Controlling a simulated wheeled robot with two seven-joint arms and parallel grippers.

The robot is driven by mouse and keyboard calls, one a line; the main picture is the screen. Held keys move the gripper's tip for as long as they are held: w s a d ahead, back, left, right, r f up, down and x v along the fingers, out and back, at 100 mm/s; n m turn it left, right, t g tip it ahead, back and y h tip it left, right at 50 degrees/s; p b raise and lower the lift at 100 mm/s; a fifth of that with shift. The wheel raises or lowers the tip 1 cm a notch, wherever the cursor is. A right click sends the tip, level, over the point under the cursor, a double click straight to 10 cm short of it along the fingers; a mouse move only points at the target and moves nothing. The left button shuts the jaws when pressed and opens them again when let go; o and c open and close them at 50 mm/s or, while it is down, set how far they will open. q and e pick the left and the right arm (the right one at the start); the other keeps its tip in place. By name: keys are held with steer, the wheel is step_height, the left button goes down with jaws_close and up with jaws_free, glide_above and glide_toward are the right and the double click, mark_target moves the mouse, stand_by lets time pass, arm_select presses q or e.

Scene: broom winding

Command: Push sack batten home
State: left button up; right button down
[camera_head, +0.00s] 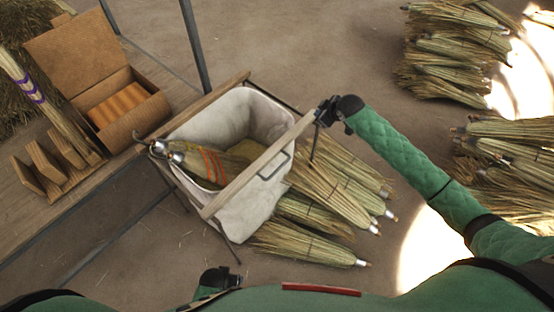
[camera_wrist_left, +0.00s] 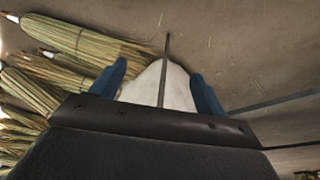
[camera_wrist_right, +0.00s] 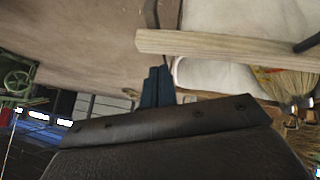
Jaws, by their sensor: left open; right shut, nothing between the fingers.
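The sack batten (camera_head: 250,172) is a pale wooden bar lying across the white sack (camera_head: 236,212), slanting from lower left to upper right. My right gripper (camera_head: 326,112) is at the batten's upper right end. In the right wrist view its fingers (camera_wrist_right: 156,84) are shut and empty, close to the batten (camera_wrist_right: 215,47); whether they touch it I cannot tell. My left gripper (camera_head: 214,278) is low in the head view, below the sack and apart from the batten. In the left wrist view its fingers (camera_wrist_left: 163,88) are open, with the sack (camera_wrist_left: 180,90) beyond them.
A broom with orange bands (camera_head: 206,163) lies in the sack. A wooden bench (camera_head: 110,203) at left carries an open cardboard box (camera_head: 135,122). Brooms lie on the floor beside the sack (camera_head: 325,190) and in piles at right (camera_head: 455,60).

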arm_select(q)
step_height(320, 180, up, 8)
steer(key=w, duration=0.2)
arm_select(e)
steer(key=s+a+r+n+g+y, duration=0.2)
steer(key=s+a+n+g, duration=0.1)
steer(key=s+a+n, duration=0.4)
steer(key=s+a+r+n+g+y, duration=0.15)
steer(key=s+a+n+g, duration=0.25)
steer(key=s+n, duration=0.4)
arm_select(q)
steer(key=s+a+f+g+p, duration=0.1)
steer(key=s+a+f+p, duration=0.1)
steer(key=f, duration=0.9)
steer(key=shift+s+f+p, duration=0.25)
steer(key=shift+s+p, duration=0.5)
steer(key=shift+p, duration=0.05)
arm_select(e)
steer(key=x, duration=1)
steer(key=shift+s+f, duration=0.2)
steer(key=shift+s, duration=0.25)
steer(key=shift+a, duration=0.15)
